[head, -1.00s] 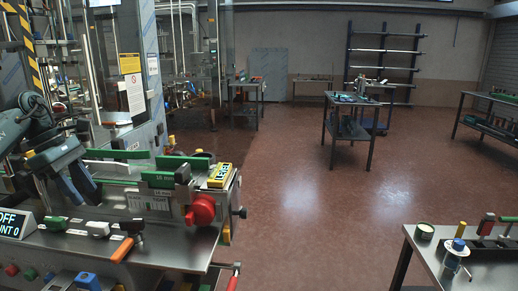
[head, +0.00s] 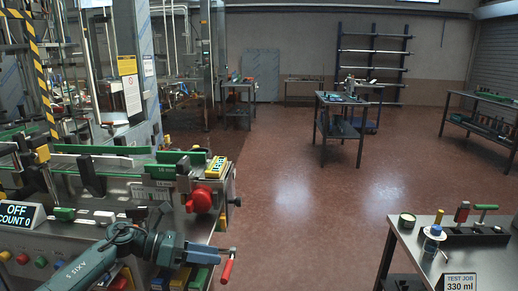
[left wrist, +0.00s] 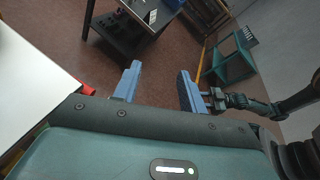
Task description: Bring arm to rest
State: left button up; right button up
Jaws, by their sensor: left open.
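My left arm comes in from the bottom left in the head view. Its gripper (head: 192,252) is low in front of the filler machine's front panel, near the red-handled lever (head: 227,268). In the left wrist view, its two blue fingers stand wide apart with nothing between them (left wrist: 157,88). Floor shows beyond the fingertips. I cannot tell from the head view whether the gripper touches the machine. My right gripper is not seen clearly in either view.
The filler machine (head: 90,215) fills the left, with a red knob (head: 201,199) and a display reading OFF, COUNT 0 (head: 20,215). A side table (head: 480,262) at bottom right holds a can (head: 407,221) and a TEST JOB 330 ml card (head: 460,283). Open floor (head: 290,210) lies between.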

pick_arm(q)
jog(key=s+d+f+n+t+h, duration=0.2)
jog(key=s+d+n+t+h, duration=0.15)
jog(key=d+n, duration=0.3)
jog(key=s+a+f+m+t+y, duration=0.1)
jog(key=s+a+f+m+y, duration=0.2)
jog(key=s+m, duration=0.4)
jog(key=s+a+f+m+t+y+p, duration=0.1)
jog(key=s+f+m+y, duration=0.5)
jog(key=m, duration=0.9)
jog(key=s+a+f+m+t+y, duration=0.3)
jog(key=s+a+f+m+y, duration=0.1)
jog(key=s+f+m, duration=0.4)
jog(key=s+m+y, duration=0.1)
jog(key=s+m, duration=0.1)
jog(key=m, duration=0.2)
jog(key=shift+s+a, duration=0.2)
jog(key=shift+a, duration=0.2)
jog(key=shift+y, duration=0.25)
